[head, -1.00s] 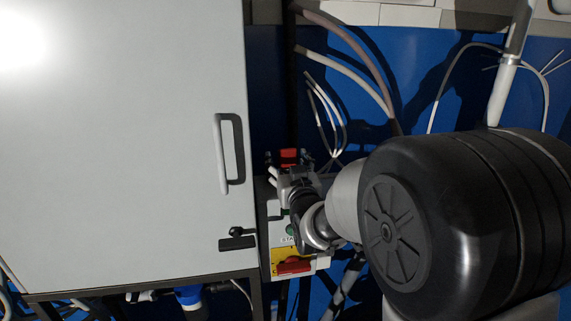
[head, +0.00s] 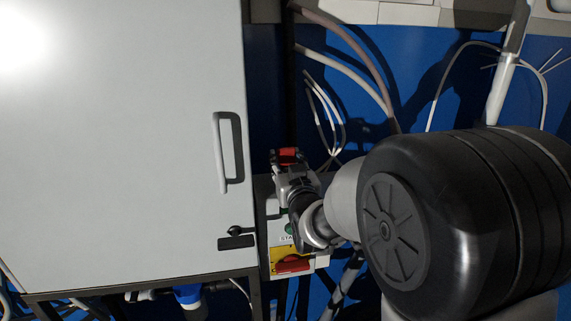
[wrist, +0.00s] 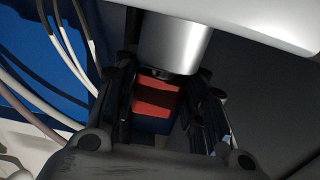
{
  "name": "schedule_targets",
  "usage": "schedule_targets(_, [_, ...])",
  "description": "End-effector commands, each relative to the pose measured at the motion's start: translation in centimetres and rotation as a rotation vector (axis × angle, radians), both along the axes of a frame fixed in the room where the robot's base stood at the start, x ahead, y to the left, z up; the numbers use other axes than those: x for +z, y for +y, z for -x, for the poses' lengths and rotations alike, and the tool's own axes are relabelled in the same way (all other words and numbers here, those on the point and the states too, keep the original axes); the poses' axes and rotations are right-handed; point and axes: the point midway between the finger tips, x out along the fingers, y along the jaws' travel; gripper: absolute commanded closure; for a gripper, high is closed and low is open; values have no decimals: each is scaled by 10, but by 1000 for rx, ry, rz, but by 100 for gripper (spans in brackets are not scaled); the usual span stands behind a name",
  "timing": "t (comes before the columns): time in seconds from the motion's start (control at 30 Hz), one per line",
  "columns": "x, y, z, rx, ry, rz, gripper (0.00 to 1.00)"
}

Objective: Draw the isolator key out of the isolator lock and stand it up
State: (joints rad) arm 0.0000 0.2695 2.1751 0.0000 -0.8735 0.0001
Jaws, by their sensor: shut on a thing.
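A red block, which I take to be the isolator key (head: 288,155), shows at the top end of the control box in the head view. My gripper (head: 287,160) reaches it with a finger on either side. In the wrist view the red key (wrist: 155,97) sits between the dark fingers of my gripper (wrist: 163,105), which is shut on it. A silver cylinder (wrist: 175,42) lies just beyond the key. Whether the key is still in the isolator lock is hidden.
A control box (head: 320,262) with a red rotary handle (head: 293,264) on a yellow plate lies below my gripper. A large pale cabinet door (head: 110,150) with a handle (head: 221,150) fills the left. Loose cables (head: 350,55) hang behind, above the gripper.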

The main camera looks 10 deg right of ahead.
Motion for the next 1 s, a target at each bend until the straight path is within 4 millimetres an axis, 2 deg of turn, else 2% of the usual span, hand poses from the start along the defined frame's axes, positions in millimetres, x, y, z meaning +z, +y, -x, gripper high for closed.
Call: schedule_targets(1.0, [23, 0, 0, 0, -2, 0, 90])
